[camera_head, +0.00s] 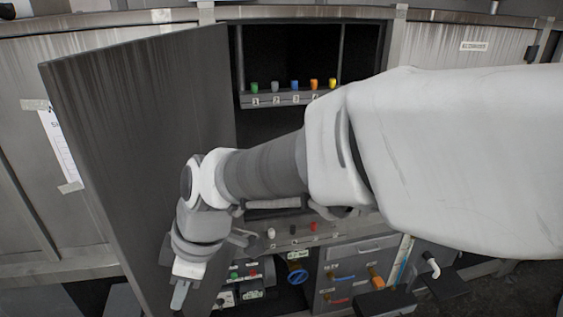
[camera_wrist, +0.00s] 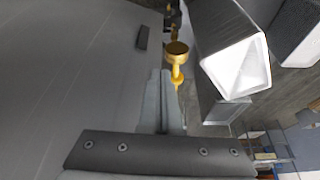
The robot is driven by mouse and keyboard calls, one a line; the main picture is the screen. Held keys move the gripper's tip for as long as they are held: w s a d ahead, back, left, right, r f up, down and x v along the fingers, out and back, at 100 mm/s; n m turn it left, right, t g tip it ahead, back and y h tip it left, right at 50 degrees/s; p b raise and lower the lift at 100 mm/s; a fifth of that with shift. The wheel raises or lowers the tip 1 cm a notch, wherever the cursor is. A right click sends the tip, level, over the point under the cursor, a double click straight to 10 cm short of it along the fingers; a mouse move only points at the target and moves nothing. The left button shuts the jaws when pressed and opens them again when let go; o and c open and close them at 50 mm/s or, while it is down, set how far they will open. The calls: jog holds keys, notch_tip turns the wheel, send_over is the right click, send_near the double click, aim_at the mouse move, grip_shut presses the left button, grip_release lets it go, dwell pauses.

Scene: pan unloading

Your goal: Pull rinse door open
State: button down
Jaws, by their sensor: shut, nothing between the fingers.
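The rinse door (camera_head: 140,140) is a tall dark grey panel in the head view. It stands swung out to the left of the cabinet opening. My gripper (camera_head: 180,297) points down in front of the door's lower part, on the side facing the opening. In the wrist view my gripper's narrow fingers (camera_wrist: 161,75) are together and empty. A broad grey surface, apparently the door (camera_wrist: 70,70), fills the left of that view. A gold knob-like piece (camera_wrist: 177,52) shows just beyond the fingertips. I cannot tell whether the fingers touch the door.
The opening has a shelf with several coloured, numbered knobs (camera_head: 290,98). Below are a control panel (camera_head: 340,233), a blue valve wheel (camera_head: 297,275) and orange handles (camera_head: 375,278). A white-ended square tube (camera_wrist: 240,70) stands right of the fingers. My arm crosses the opening.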

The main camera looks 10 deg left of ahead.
jog(key=s+d+p+v, duration=0.1)
jog(key=p+v, duration=0.6)
jog(key=v, duration=0.3)
jog(key=w+d+f+m+t+h+b, duration=0.1)
jog(key=w+d+f+m, duration=0.1)
jog(key=w+d+m, duration=0.3)
jog(key=w+d+f+t, duration=0.2)
jog(key=d, duration=0.5)
jog(key=s+d+r+m+t+h, duration=0.1)
jog(key=d+r+m, duration=0.3)
jog(key=d+m, duration=0.4)
jog(key=s+d+r+m+t+h, duration=0.2)
jog(key=s+d+r+m, duration=0.2)
jog(key=d+m, duration=0.4)
jog(key=d, duration=0.4)
jog(key=shift+d+r+t+p, duration=0.2)
jog(key=shift+d+t+p, duration=0.2)
jog(key=shift+a, duration=0.1)
